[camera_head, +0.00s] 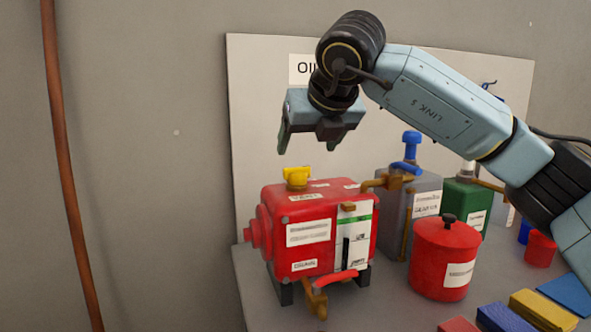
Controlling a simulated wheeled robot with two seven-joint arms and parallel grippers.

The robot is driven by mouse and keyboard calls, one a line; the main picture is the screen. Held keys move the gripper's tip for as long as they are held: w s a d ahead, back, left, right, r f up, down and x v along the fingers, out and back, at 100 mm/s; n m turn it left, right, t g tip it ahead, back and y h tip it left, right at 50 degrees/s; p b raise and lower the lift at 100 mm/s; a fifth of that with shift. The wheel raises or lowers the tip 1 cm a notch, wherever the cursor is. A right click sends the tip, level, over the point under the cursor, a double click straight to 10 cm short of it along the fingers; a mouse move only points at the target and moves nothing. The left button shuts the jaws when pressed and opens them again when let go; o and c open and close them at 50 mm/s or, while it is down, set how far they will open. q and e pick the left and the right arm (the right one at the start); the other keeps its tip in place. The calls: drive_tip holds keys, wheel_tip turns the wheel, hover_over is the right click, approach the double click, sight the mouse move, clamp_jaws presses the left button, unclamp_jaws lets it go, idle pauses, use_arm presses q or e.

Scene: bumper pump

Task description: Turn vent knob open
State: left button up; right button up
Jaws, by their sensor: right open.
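A red tank (320,228) with white labels lies on black feet at the left end of the grey table. A yellow knob (296,177) stands on its top; I cannot tell whether it is the vent knob or how far it is turned. My right gripper (308,150) is open and empty, pointing down above the tank, a little above and to the right of the yellow knob and apart from it. Part of its fingers is hidden by the gripper body. A red-handled brass valve (318,293) sits at the tank's lower front. My left gripper is not in view.
A brass fitting (387,181) joins the tank's right side near a grey container (427,190) with a blue top. A red canister (444,258), a green container (467,206) and coloured blocks (541,309) stand to the right. A pale board (262,120) rises behind.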

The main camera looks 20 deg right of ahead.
sight(297, 168)
drive_tip(key=b+x, duration=0.1)
drive_tip(key=x, duration=0.6)
drive_tip(key=shift+w+f, duration=0.1)
drive_tip(key=shift+f, duration=0.05)
drive_tip(key=shift+x, duration=0.85)
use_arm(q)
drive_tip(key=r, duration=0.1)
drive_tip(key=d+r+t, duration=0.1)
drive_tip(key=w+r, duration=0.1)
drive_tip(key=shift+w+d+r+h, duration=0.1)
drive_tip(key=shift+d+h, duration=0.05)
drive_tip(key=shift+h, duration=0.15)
use_arm(e)
drive_tip(key=shift+w+f, duration=0.15)
drive_tip(key=shift+w, duration=0.1)
drive_tip(key=shift+c, duration=0.4)
